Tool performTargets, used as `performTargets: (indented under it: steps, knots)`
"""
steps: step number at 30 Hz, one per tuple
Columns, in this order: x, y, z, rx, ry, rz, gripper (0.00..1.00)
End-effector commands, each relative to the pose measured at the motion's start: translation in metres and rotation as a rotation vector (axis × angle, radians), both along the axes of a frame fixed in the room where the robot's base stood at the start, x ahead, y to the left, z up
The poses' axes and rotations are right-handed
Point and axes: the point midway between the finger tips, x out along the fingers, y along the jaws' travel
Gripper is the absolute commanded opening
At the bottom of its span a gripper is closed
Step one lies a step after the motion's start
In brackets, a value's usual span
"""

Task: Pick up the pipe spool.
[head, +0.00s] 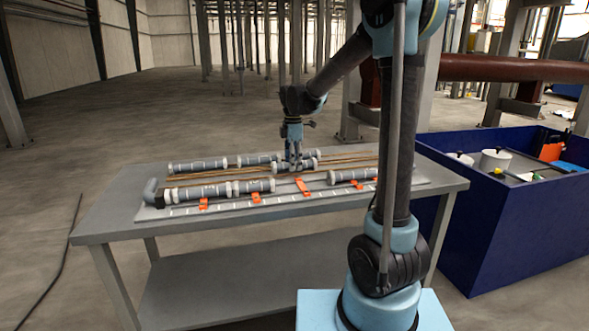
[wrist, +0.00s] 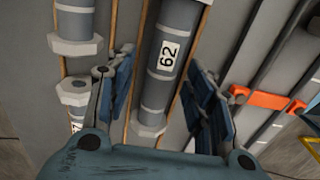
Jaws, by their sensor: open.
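Several grey pipe spools with pale collared ends lie on the table. In the wrist view, a pipe spool labelled 62 (wrist: 154,95) lies lengthwise between the two fingers of my gripper (wrist: 162,62). The fingers are spread, one on each side of it, and I cannot tell whether they touch it. Other spools, such as the back left one (head: 198,167) and the front left one (head: 205,191), lie apart from my gripper.
The spools lie with thin brown rods on a grey table (head: 110,218). Orange clips (head: 303,187) sit along the front rail. In the wrist view, another spool (wrist: 76,20) lies left of the fingers and an orange clip (wrist: 262,100) right. A blue bin (head: 500,235) stands right.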

Motion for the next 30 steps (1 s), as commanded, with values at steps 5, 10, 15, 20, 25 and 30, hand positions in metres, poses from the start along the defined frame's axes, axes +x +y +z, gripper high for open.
performTargets:
  steps: [5,10,15,20,25,30]
  knots:
    - [-0.0004,-0.0002,-0.0072,0.000,0.000,0.000,0.49]
    - [-0.0003,-0.0002,-0.0070,0.000,0.000,0.000,0.49]
    - [-0.0003,-0.0002,-0.0069,0.000,0.000,0.000,0.10]
    - [-0.0003,-0.0001,-0.0068,0.000,0.000,0.000,0.00]
    - [-0.0002,-0.0001,-0.0067,0.000,0.000,0.000,0.00]
    - [-0.0001,0.0000,0.0000,0.000,0.000,0.000,0.00]
